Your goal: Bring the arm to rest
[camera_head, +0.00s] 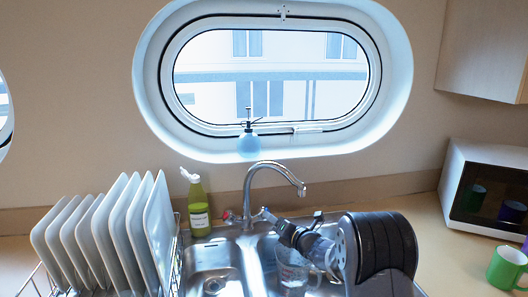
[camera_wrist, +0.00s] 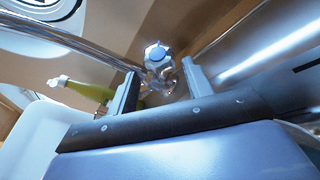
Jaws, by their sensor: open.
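My gripper (camera_head: 285,226) reaches in from the right over the sink, close to the right tap handle, beside the base of the curved faucet (camera_head: 250,188). In the wrist view my gripper (camera_wrist: 160,78) has its two fingers apart, with nothing held. The tap handle with a blue cap (camera_wrist: 157,53) shows in the gap between the fingers, beyond or near their tips. I cannot tell whether a finger touches it. My dark arm links cover part of the sink's right side.
A plate rack with several white plates (camera_head: 98,238) stands left. A green bottle (camera_head: 198,207) stands behind the sink (camera_head: 212,254), which holds a clear jug (camera_head: 291,272). A blue spray bottle (camera_head: 248,146) is on the porthole sill. A microwave (camera_head: 455,180) and green mug (camera_head: 507,268) are right.

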